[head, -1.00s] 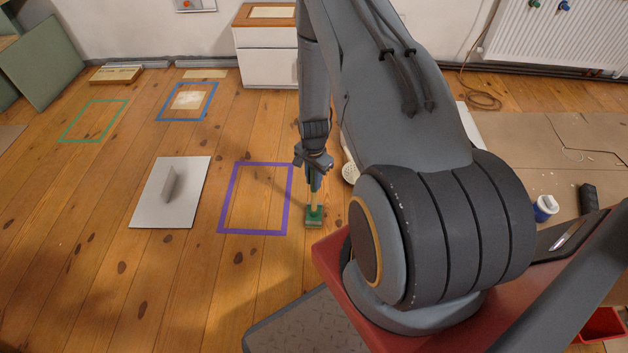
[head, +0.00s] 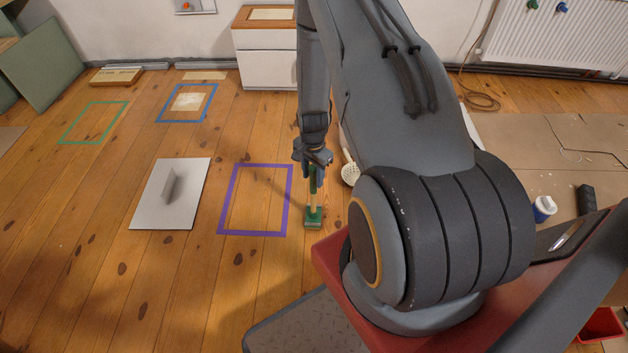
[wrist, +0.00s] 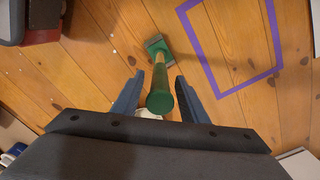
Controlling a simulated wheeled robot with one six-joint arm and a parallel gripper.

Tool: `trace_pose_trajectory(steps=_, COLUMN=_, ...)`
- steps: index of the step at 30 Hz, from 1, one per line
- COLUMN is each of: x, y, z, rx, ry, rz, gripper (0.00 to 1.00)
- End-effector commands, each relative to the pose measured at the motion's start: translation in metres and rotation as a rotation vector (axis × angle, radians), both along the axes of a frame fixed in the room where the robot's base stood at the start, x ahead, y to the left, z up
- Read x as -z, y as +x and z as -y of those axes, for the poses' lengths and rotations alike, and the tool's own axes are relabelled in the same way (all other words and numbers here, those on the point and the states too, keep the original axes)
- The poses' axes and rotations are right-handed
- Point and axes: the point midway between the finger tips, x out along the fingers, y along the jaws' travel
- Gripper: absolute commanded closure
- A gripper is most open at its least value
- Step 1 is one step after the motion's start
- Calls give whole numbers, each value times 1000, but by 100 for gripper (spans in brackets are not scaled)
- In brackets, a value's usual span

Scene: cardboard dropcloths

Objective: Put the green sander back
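The green sander (head: 313,219) has a green block head on the floor and a pale handle with a green end. It stands upright just right of the purple taped outline (head: 287,200). In the wrist view, the sander's handle (wrist: 161,82) points up at the camera, its head beyond. My gripper (head: 313,172) is at the upper handle. In the wrist view, the fingers of my gripper (wrist: 160,84) are apart, one on each side of the handle, with gaps showing. Green (head: 124,108) and blue (head: 212,100) taped outlines lie farther back left.
A grey plate with an upright grip (head: 150,210) lies left of the purple outline. A pale perforated round thing (head: 350,173) is close right of my gripper. A white cabinet (head: 268,68) stands at the back wall. The purple outline's inside is bare floor.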

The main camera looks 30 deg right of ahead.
Motion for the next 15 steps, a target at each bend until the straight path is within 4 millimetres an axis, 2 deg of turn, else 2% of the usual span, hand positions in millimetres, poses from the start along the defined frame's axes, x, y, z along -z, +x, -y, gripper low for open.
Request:
trace_pose_trajectory(steps=1, x=-14, y=1, z=1, rx=0, ry=-1, rz=3, gripper=60)
trace_pose_trajectory(steps=6, x=-49, y=1, z=0, rx=0, ry=-1, rz=2, gripper=60)
trace_pose_trajectory(steps=10, x=-70, y=1, z=1, rx=0, ry=-1, rz=3, gripper=60)
trace_pose_trajectory(steps=15, x=-85, y=1, z=0, rx=0, ry=-1, rz=1, gripper=60)
